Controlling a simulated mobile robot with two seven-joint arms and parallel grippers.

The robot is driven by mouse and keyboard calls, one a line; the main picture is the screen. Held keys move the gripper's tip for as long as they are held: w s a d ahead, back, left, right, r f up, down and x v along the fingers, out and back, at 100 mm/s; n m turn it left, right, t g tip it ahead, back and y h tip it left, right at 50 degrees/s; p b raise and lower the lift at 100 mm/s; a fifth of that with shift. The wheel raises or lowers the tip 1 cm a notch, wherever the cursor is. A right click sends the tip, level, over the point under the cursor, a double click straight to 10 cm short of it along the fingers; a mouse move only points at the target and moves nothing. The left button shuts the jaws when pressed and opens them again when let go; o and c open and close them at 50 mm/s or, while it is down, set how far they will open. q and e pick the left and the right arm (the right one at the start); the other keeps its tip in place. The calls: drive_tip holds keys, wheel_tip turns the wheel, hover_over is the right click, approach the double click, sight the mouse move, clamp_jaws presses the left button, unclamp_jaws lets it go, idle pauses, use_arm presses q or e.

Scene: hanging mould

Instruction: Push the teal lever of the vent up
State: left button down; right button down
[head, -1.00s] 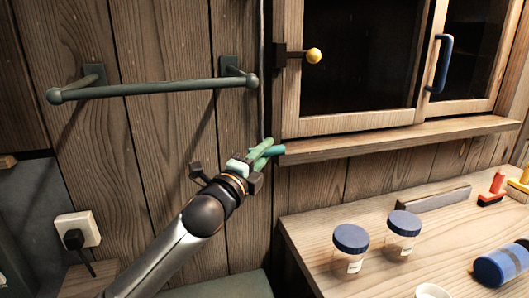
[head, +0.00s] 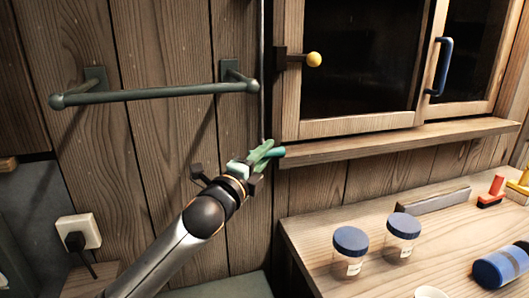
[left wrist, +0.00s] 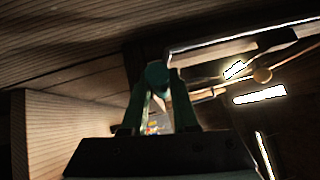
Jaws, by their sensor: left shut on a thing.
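The teal lever (head: 275,152) is at the wooden wall, just left of the cabinet's lower ledge. In the head view only its bright teal end shows beyond my green fingers. My left gripper (head: 262,153) reaches up to it from below left and is shut on it. In the left wrist view the dark teal rounded end of the lever (left wrist: 157,75) sits between the two fingers (left wrist: 159,105). The rest of the lever is hidden by the fingers, and the vent itself cannot be made out. My right gripper is not in view.
A green rail (head: 160,93) is on the wall, up and left of my gripper. The cabinet ledge (head: 400,138) is close on the right. A wooden counter (head: 315,235) below it holds blue-lidded jars (head: 350,250). A plugged socket (head: 78,236) is at lower left.

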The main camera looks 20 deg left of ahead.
use_arm(q)
wheel_tip(320, 180, up, 10)
drive_tip(key=p, duration=0.8)
drive_tip(key=shift+f, duration=0.1)
drive_tip(key=shift+a, duration=0.1)
drive_tip(key=c, duration=1.1)
unclamp_jaws()
drive_tip(key=o, duration=0.3)
drive_tip(key=shift+o, duration=0.6)
drive_tip(key=shift+f, duration=0.2)
drive_tip(key=shift+s, duration=0.1)
